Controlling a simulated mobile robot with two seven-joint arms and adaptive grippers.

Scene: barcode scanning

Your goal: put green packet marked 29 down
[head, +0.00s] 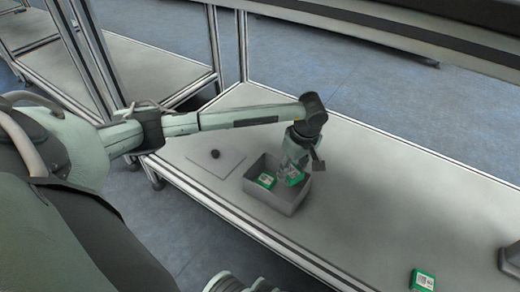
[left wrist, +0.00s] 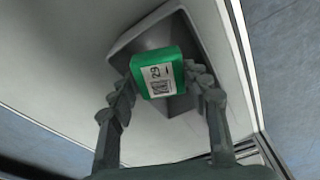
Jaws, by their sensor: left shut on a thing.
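The green packet marked 29 (left wrist: 158,73) is between the fingers of my left gripper (left wrist: 165,88), its white label with a barcode facing the wrist camera. In the head view this packet (head: 295,177) shows under my left gripper (head: 291,168), at the grey bin (head: 287,205). The gripper is shut on it. In the left wrist view the bin (left wrist: 186,28) lies behind the packet, which hides part of its inside. I cannot tell whether the packet touches the bin. My right gripper is not in view.
Another green packet (head: 265,181) is in the bin's left part. A further green packet (head: 423,280) lies on the table (head: 385,200) at the front right. A flat plate (head: 229,164) with a small dark object (head: 215,154) lies left of the bin. A dark grey object (head: 511,259) stands at the right edge.

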